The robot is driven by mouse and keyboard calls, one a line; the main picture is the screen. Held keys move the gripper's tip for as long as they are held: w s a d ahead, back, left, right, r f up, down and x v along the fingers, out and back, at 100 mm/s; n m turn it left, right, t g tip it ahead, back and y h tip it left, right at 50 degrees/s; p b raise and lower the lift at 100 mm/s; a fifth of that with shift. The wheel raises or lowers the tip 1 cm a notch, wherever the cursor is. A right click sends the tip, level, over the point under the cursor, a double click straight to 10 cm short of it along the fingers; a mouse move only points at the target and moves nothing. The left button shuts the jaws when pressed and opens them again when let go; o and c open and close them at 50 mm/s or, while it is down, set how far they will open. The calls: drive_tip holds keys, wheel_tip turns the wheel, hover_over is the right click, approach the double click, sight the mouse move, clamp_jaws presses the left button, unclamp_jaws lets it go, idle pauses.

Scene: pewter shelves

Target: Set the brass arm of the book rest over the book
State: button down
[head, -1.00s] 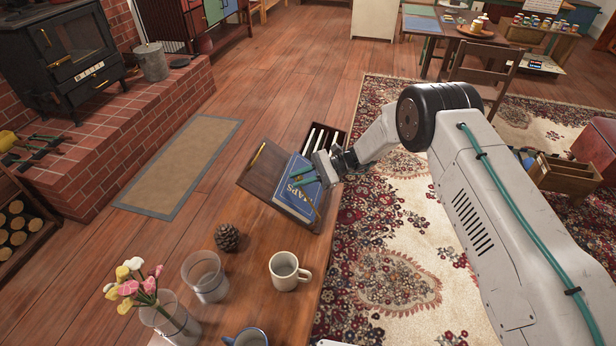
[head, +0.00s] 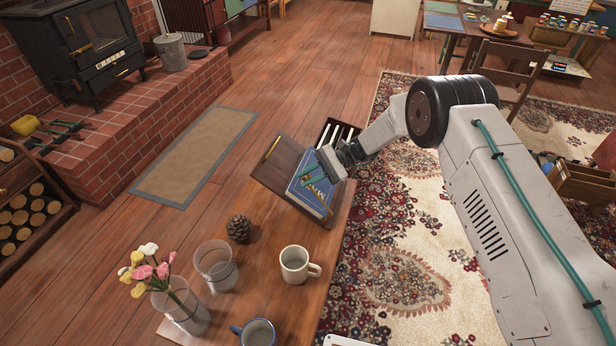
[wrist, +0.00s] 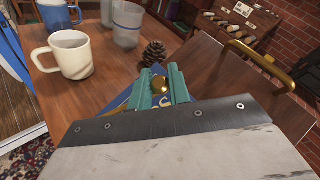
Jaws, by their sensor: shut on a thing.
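The book rest (head: 276,172) is a dark wooden board tilted up at the far end of the wooden table. A blue book (head: 313,202) with yellow lettering lies against it. One brass arm (head: 271,149) lies along the board's left side, clear of the book; it shows at the right in the wrist view (wrist: 262,61). My gripper (head: 309,181) is over the book. Most of the book is hidden there too.
A pine cone (head: 238,228), a cream mug (head: 298,265), a clear glass (head: 216,264), a flower vase (head: 182,308) and a blue mug (head: 257,333) stand on the nearer table. A slotted dark box (head: 334,136) is behind the rest.

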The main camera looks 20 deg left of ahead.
drive_tip(key=c, duration=1.3)
unclamp_jaws()
drive_tip(key=shift+v, duration=3.95)
drive_tip(key=shift+f, duration=0.15)
